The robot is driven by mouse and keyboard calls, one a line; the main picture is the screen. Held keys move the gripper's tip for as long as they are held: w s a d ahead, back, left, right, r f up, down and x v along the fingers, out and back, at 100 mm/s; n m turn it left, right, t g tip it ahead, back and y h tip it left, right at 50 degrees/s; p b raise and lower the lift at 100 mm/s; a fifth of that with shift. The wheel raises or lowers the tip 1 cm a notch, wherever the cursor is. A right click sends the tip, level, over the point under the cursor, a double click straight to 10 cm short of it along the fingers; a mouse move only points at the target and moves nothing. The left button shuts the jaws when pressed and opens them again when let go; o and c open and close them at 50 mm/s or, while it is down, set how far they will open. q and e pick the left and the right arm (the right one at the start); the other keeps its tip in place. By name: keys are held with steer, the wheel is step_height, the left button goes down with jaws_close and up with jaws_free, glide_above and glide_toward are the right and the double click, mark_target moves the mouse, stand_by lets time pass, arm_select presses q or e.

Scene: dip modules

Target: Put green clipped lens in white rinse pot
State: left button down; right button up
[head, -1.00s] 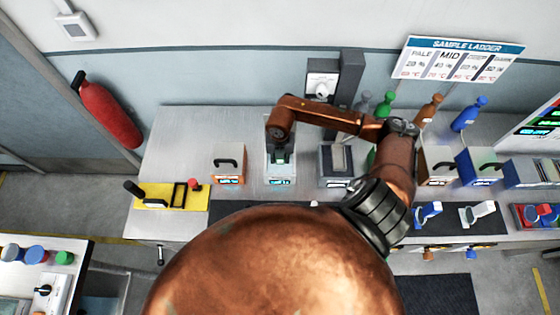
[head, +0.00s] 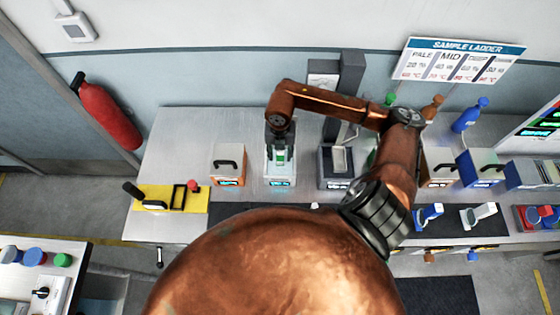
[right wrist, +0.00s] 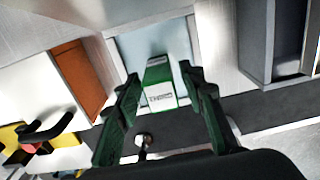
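The green clipped lens (head: 281,156) stands in the white rinse pot (head: 268,172) on the bench. In the right wrist view the lens (right wrist: 160,85) is a green clip with a white label, in front of the pot's pale blue inside (right wrist: 126,44). My right gripper (head: 280,139) is right above the pot. Its green-black fingers (right wrist: 160,76) lie on either side of the clip, with a narrow gap showing at the left finger; the gripper looks open. How deep the lens sits is hidden. My left gripper is not in view.
An orange-fronted pot (head: 228,165) stands left of the white pot, and a dark pot (head: 336,172) stands close on its right. A yellow tray (head: 160,197) lies at the bench's left end. Coloured bottles (head: 470,114) stand at the back right.

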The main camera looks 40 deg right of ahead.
steer(key=shift+r+b, duration=0.3)
steer(key=shift+r, duration=2.5)
